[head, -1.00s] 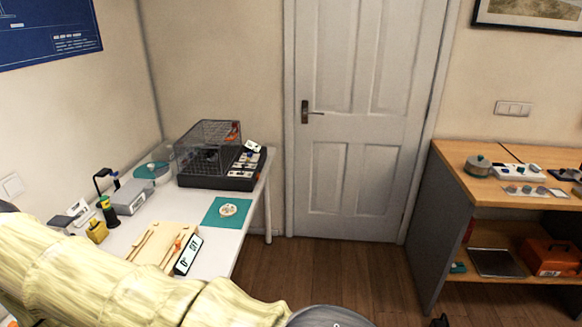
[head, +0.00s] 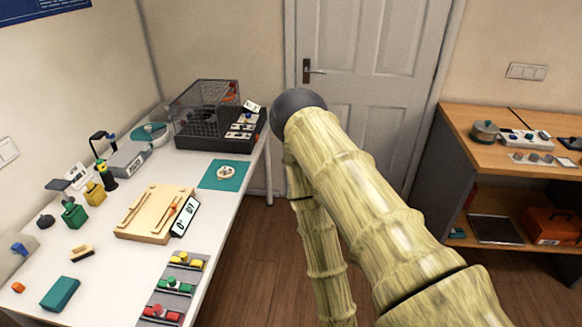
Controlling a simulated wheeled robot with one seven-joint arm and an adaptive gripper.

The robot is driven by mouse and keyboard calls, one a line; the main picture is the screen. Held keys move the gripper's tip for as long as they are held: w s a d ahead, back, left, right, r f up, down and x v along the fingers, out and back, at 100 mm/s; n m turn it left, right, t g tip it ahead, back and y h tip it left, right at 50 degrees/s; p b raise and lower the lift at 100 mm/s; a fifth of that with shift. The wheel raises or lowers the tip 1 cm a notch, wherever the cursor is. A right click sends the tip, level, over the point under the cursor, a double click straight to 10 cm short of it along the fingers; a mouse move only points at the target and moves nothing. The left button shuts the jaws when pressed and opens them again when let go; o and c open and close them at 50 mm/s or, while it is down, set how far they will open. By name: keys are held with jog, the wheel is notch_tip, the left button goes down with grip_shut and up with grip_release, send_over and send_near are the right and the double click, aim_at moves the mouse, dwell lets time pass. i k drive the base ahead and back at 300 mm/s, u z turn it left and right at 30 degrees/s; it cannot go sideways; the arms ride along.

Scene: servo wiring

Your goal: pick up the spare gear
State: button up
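A small round pale piece (head: 226,173) lies on a teal mat (head: 209,183) near the right edge of the white table. It may be the spare gear, but it is too small to tell. No other piece in the head view is clearly a gear. My arm crosses the middle and right of the view, with a dark round joint near the door. My gripper is not in view.
The white table (head: 102,205) holds a wire-mesh box (head: 207,112), a wooden tray (head: 150,228), a sign (head: 184,217), coloured blocks on grey strips (head: 170,300) and a teal block (head: 60,291). A wooden shelf unit (head: 482,110) stands right. Floor between is clear.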

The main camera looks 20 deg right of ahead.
aim_at(224, 170)
jog(key=z, duration=0.25)
jog(key=i, duration=1)
